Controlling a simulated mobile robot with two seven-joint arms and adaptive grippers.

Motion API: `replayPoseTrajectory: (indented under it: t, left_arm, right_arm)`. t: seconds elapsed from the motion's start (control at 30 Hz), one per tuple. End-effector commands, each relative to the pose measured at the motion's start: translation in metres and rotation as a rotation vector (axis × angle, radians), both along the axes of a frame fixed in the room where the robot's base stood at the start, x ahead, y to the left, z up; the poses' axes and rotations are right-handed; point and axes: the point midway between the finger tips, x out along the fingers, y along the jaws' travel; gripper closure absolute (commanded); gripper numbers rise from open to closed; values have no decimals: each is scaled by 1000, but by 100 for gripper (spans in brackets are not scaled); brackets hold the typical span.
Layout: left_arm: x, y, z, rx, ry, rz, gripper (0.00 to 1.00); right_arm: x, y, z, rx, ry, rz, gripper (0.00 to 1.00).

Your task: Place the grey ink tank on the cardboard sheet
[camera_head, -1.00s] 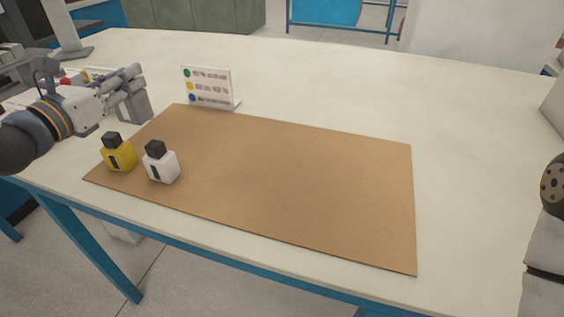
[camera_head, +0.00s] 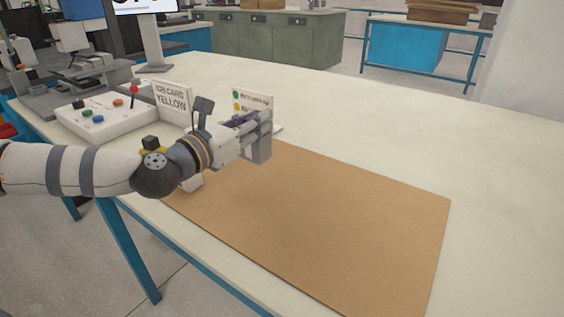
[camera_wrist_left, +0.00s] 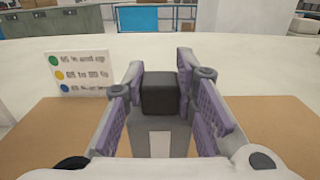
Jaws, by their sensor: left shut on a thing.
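The grey ink tank (camera_head: 261,150) is held in my left gripper (camera_head: 254,128), above the back left part of the cardboard sheet (camera_head: 340,220). The left wrist view shows its black cap (camera_wrist_left: 160,93) and grey body (camera_wrist_left: 160,140) upright between the purple-padded fingers. I cannot tell exactly how high the tank is above the sheet. A white tank (camera_head: 192,184) is mostly hidden below my left arm. A yellow tank (camera_head: 146,151) is almost covered by the arm, with its black cap (camera_head: 151,142) showing. My right gripper is out of view.
A small sign with coloured dots (camera_head: 240,100) stands behind the sheet's back left edge. A card reading YELLOW (camera_head: 172,100) and a white box with coloured buttons (camera_head: 108,117) stand at the left. The middle and right of the sheet are bare.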

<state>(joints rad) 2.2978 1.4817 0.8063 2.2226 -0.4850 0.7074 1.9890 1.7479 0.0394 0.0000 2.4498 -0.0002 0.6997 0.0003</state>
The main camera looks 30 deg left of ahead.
Motion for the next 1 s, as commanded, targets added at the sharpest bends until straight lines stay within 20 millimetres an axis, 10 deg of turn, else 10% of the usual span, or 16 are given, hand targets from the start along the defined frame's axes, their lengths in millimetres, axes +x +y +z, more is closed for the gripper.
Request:
replayPoseTrajectory:
  t: [0.03,0.5,0.87,0.9,1.0]
  left_arm:
    - [7,-9,-29,2,22,-2,100]
    - [23,-31,-83,-1,4,5,100]
    - [23,-31,-84,-1,-1,6,100]
    - [23,-31,-83,-1,-1,5,65]
    - [23,-31,-82,-1,-2,5,54]
  right_arm:
    - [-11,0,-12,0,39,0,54]
    - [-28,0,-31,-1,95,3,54]
    - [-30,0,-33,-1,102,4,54]
    - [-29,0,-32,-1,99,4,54]
    - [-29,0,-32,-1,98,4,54]
